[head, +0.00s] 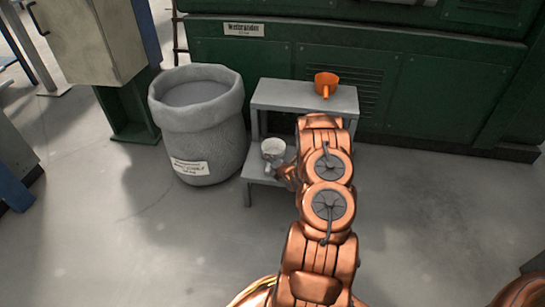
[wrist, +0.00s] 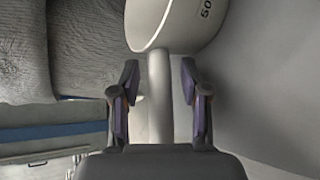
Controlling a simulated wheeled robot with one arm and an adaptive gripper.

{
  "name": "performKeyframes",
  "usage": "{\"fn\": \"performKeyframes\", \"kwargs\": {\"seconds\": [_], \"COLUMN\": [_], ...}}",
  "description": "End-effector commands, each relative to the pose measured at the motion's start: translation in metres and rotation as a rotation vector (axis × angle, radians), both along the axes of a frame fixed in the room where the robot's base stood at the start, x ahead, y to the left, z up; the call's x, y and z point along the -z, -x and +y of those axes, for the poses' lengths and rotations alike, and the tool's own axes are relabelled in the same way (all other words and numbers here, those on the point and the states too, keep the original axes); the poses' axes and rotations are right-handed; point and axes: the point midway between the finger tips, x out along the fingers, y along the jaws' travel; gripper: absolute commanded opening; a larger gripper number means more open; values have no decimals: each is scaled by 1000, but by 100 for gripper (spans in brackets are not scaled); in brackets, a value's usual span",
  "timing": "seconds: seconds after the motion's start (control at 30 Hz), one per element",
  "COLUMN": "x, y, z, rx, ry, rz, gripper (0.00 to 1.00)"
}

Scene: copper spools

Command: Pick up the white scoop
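The white scoop (head: 273,150) rests on the lower step of a grey step stand (head: 262,172) in the head view. In the wrist view the scoop's cup (wrist: 185,22) is at the top, with "50" on its side, and its handle (wrist: 159,95) runs down between my fingers. My gripper (wrist: 160,82) is open around the handle, with a gap visible on both sides. In the head view my gripper is beside the scoop, largely hidden by my arm.
An orange scoop (head: 326,84) is on the top step of the stand. A large grey bin (head: 199,120) with a label stands left of the stand. A green machine (head: 400,85) is behind. The floor (head: 130,225) at front left is clear.

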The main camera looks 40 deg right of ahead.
Motion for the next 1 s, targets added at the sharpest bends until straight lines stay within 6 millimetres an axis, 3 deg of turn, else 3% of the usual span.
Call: {"fn": "performKeyframes", "kwargs": {"seconds": [0.03, 0.4, 1.0], "x": [0, 0, -7], "y": [0, 0, 0], "z": [0, 0, 0], "rx": [0, 0, 0], "ry": [0, 0, 1], "rz": [0, 0, -1], "gripper": [37, 0, 0]}}
